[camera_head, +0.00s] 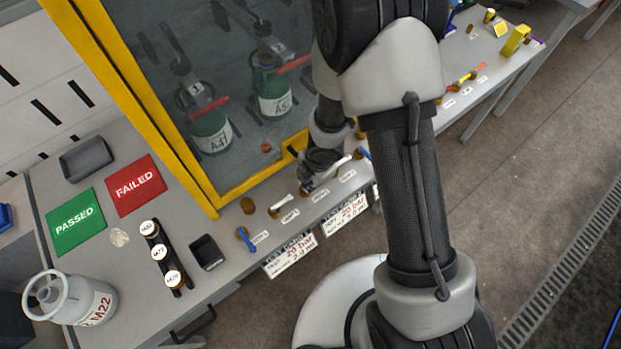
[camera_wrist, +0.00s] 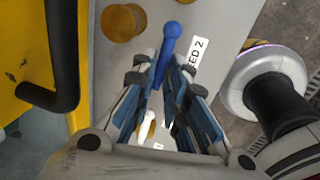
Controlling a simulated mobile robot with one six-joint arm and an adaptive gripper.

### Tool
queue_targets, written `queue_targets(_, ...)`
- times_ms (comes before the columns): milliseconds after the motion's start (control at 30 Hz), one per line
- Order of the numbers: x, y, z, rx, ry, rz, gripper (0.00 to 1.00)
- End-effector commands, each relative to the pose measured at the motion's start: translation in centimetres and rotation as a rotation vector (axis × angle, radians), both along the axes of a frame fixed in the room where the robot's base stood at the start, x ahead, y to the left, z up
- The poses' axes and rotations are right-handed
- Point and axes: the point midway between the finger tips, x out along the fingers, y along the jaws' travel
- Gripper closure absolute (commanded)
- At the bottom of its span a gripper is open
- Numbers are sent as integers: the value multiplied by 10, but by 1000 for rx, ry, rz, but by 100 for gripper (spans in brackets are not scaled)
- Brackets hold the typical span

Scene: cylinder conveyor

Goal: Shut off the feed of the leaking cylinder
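Two green cylinders stand behind the cabinet glass, A41 (camera_head: 208,128) and A57 (camera_head: 273,92); no leak is visible. Lever valves line the bench front: a blue lever (camera_head: 246,240), a white lever (camera_head: 287,203), and another blue lever (camera_head: 363,152) at the right. My gripper (camera_head: 310,183) is low over this row, partly hidden by my arm. In the wrist view my gripper (camera_wrist: 161,66) is open, with a blue lever (camera_wrist: 168,45) between its fingertips and gaps beside it. A label ending "ED 2" (camera_wrist: 197,60) lies beside that lever. A white lever (camera_wrist: 147,125) shows farther down between the fingers.
The yellow cabinet frame (camera_head: 135,110) stands close beside the valve row. Brass knobs (camera_wrist: 124,22) rise from the bench. Test cards (camera_head: 290,254) hang off its front edge. PASSED (camera_head: 76,222) and FAILED (camera_head: 136,185) mats and cylinder M22 (camera_head: 75,298) are at left.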

Motion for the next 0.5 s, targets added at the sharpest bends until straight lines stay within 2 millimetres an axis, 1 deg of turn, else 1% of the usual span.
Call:
queue_targets(33,-1,0,-1,-2,2,0,83)
queue_targets(233,-1,0,0,-1,2,0,69)
queue_targets(500,0,0,0,0,1,-1,69)
